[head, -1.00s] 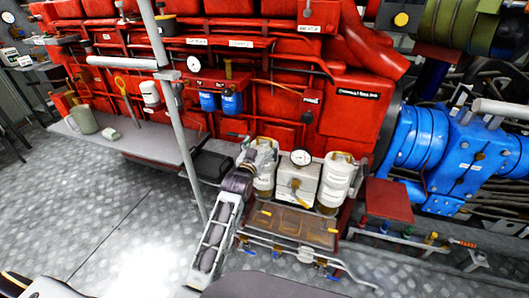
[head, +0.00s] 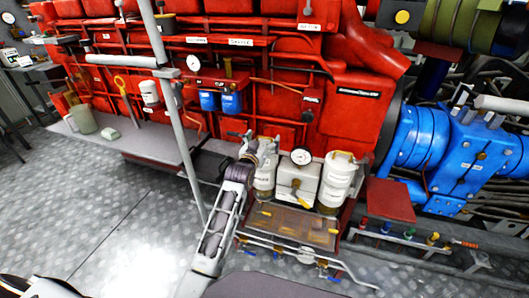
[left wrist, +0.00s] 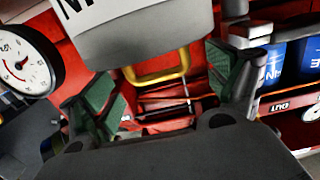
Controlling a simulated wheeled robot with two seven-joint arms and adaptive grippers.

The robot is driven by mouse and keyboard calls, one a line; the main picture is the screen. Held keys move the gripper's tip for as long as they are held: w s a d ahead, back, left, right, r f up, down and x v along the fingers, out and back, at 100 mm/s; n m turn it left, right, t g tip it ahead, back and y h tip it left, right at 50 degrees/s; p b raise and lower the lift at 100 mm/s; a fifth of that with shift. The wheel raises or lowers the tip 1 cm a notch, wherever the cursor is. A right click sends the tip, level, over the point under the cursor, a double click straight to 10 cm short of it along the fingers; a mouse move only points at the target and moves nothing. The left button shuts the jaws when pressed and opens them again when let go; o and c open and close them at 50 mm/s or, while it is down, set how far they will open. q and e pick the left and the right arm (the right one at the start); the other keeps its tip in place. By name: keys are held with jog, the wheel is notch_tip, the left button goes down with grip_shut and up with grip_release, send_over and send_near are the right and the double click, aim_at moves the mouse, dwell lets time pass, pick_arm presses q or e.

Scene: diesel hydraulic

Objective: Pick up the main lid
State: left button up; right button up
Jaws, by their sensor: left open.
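The main lid is most likely the pale grey-white block (left wrist: 150,30) with part of a dark label and a yellow handle (left wrist: 158,68), at the top of the left wrist view. The handle shows between the fingers of my left gripper (left wrist: 165,80). The fingers have green pads and stand apart, with the handle not clamped. In the head view my left gripper (head: 262,147) is at the top of the left white canister (head: 264,183) and hides part of it, so I cannot tell whether they touch. My right gripper is not in view.
A round gauge (head: 301,156) on a white box (head: 297,182) and another white canister (head: 337,178) stand close to the right. Blue filters (head: 232,104) hang on the red engine (head: 275,122) behind. A grey post (head: 181,120) rises left of the arm.

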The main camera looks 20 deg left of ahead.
pick_arm(q)
jog(key=shift+w, duration=0.8)
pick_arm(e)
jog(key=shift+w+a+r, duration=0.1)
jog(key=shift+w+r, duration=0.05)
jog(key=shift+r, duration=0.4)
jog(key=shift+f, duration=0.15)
pick_arm(q)
jog(key=shift+c, duration=0.7)
jog(key=c, duration=1.5)
jog(key=shift+c, duration=0.6)
